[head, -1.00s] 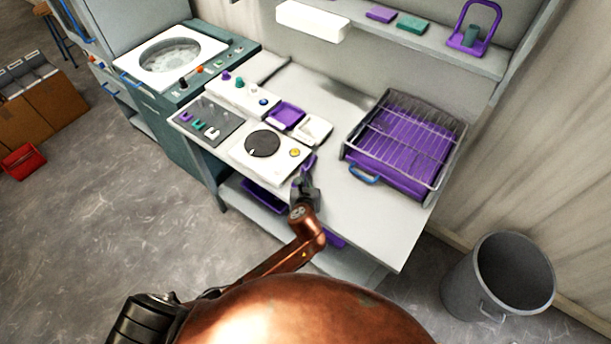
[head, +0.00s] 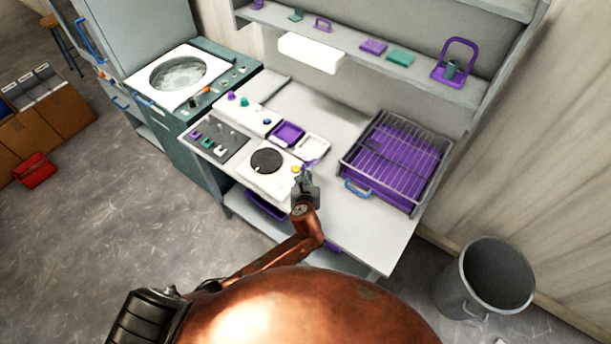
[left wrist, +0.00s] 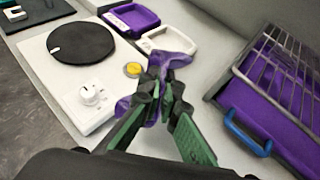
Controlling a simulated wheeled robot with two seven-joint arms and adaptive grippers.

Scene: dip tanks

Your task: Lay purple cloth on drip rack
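The purple cloth (left wrist: 172,62) is pinched between the fingertips of my left gripper (left wrist: 160,88), with folds showing in front of and to the left of the fingers in the left wrist view. In the head view the left gripper (head: 304,182) is over the front of the counter, and only a bit of the cloth (head: 311,163) shows beside it. The drip rack (head: 398,158) is a wire grid over a purple tray with a blue handle, to the right of the gripper. It also shows at the right of the left wrist view (left wrist: 275,75). My right gripper is not in view.
A white unit with a black disc (head: 266,161) and small purple and white trays (head: 287,133) stand left of the gripper. A shelf (head: 345,40) runs above the counter. A grey bin (head: 486,278) stands on the floor at right. Bare counter (head: 350,222) lies in front of the rack.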

